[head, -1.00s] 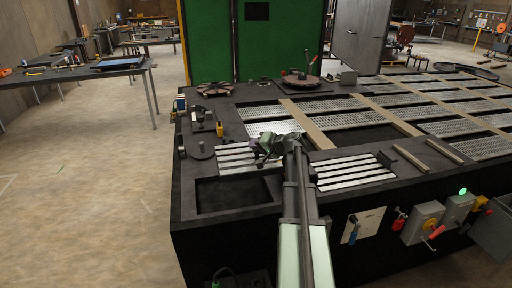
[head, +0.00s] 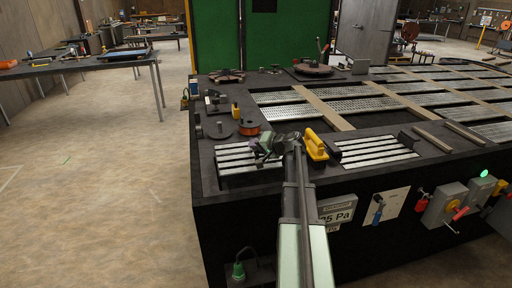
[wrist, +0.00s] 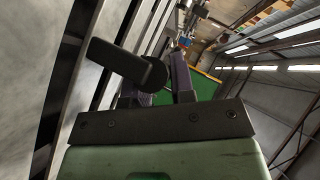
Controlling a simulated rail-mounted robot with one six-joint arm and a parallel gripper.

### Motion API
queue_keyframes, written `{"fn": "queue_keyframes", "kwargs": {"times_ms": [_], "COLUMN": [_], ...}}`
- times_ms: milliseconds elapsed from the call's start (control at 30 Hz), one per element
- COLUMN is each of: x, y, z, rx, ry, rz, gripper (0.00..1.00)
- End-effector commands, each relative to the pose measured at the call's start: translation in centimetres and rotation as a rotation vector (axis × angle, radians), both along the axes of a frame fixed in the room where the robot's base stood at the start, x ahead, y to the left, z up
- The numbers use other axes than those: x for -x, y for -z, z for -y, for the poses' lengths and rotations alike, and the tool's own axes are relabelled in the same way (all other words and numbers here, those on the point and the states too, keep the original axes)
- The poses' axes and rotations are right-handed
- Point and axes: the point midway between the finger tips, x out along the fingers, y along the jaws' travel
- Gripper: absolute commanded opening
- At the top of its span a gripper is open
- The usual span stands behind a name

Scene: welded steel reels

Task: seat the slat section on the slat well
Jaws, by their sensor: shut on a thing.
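The slat section (head: 238,158), a panel of pale metal slats with dark gaps, is at the table's front left corner. My gripper (head: 268,147) is shut on it at its right side. The slat well (head: 208,178) is the dark recess in the black table top here; the section covers most of it, with a dark strip showing in front. I cannot tell whether the section touches the well or hangs just above it. In the wrist view, pale slats (wrist: 45,60) run along the left, beside the gripper's purple-grey fingers (wrist: 165,85) and a dark rounded part.
A yellow-handled tool (head: 316,146) stands right of my gripper, close to my arm. Another slat panel (head: 375,150) lies further right. An orange spool (head: 249,129) and small fixtures sit behind the section. A display (head: 337,213) and switch boxes (head: 440,205) line the table front.

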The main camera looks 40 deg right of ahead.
Motion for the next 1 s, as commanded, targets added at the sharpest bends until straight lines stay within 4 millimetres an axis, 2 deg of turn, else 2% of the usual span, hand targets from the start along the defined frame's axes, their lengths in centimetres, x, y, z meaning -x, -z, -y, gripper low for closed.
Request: {"fn": "queue_keyframes", "kwargs": {"times_ms": [400, 1000], "x": [0.0, 0.0], "y": [3.2, 3.3], "z": [0.0, 0.0], "rx": [-0.001, -0.001], "ry": [0.0, 0.0], "rz": [0.002, 0.002], "gripper": [0.0, 0.0]}}
